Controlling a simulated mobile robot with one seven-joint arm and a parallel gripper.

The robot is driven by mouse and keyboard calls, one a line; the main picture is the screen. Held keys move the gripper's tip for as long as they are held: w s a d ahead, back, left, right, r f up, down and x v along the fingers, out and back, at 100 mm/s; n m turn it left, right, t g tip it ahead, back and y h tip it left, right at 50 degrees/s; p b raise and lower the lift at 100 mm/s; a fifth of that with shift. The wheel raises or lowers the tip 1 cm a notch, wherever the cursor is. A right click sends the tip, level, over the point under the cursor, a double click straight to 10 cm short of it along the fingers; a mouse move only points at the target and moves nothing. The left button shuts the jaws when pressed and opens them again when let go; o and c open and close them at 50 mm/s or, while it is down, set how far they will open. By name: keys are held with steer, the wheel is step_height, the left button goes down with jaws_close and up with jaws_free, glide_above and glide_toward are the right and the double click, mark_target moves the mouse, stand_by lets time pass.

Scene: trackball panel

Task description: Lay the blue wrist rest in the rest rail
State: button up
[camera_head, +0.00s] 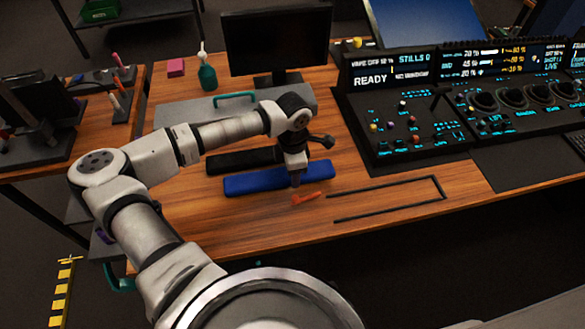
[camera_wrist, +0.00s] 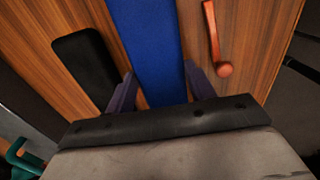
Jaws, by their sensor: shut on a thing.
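The blue wrist rest (camera_head: 255,181) is a long, flat bar lying left to right on the wooden desk, in front of a black bar. My gripper (camera_head: 295,182) comes down on it near its right end. In the wrist view, the purple fingers of my gripper (camera_wrist: 158,82) are shut on the two long sides of the blue wrist rest (camera_wrist: 148,40). Whether the rest is slightly off the desk I cannot tell. The rest rail (camera_head: 385,185) is a thin dark outline on the desk to the right, open on its left side. Nothing lies inside it.
An orange object (camera_head: 308,198) lies between the blue rest and the rail. The black bar (camera_head: 225,162) lies just behind the blue rest. A control console (camera_head: 420,150) stands behind the rail, and a monitor (camera_head: 275,45) and green bottle (camera_head: 207,76) stand farther back.

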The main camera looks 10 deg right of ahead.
steer(key=shift+f, duration=0.45)
steer(key=shift+f, duration=0.1)
steer(key=o, duration=1.1)
steer(key=shift+c, duration=0.2)
